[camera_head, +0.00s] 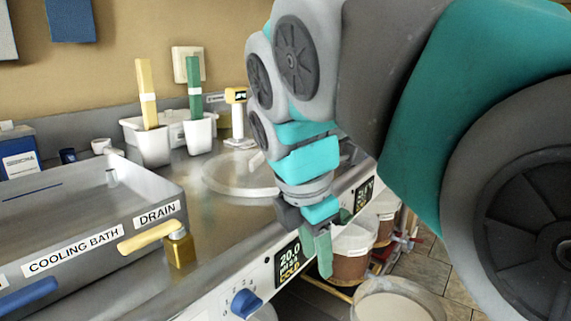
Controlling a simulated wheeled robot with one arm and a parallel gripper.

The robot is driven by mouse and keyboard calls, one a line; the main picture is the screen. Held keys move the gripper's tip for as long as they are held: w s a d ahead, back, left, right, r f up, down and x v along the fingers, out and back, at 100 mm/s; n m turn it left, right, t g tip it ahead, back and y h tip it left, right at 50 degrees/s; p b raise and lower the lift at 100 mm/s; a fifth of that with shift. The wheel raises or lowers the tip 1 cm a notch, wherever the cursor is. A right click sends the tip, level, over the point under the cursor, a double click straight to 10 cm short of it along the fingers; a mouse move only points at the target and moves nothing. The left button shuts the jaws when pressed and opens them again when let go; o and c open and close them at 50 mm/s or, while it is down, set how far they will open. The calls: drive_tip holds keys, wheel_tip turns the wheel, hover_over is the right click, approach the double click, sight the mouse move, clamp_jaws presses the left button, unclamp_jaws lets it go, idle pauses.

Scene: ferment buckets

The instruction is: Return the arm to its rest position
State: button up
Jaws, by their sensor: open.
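My arm, grey and teal, reaches in from the right and bends downward over the front edge of the steel counter (232,212). My gripper (322,238) hangs at its end, pointing down, in front of the counter's control panel. It is open, and I see nothing held in it. Its fingers overlap in this view, so the gap between them is hard to see. The arm hides part of the counter and the floor behind it.
A cooling bath (88,226) with a yellow drain handle (145,237) is at left. White cups (150,146) hold yellow and green handles. A round plate (237,175) lies beside the arm. Buckets (350,255) stand below right; a pale-topped one (398,303) is nearer.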

drive_tip(key=s+d+f+m+g, duration=0.1)
drive_tip(key=s+d+f+m, duration=0.2)
drive_tip(key=s+f+m, duration=0.3)
drive_tip(key=s+d+f+m+g+y, duration=0.1)
drive_tip(key=s+d+f+m, duration=0.3)
drive_tip(key=f+m, duration=0.5)
drive_tip(key=s+d+f+m+g, duration=0.2)
drive_tip(key=s+d+f+m, duration=0.1)
drive_tip(key=s+f+m, duration=0.5)
drive_tip(key=shift+s+d+m+y, duration=0.25)
drive_tip(key=shift+m+y, duration=0.05)
drive_tip(key=shift+y, duration=0.1)
drive_tip(key=shift+a, duration=0.15)
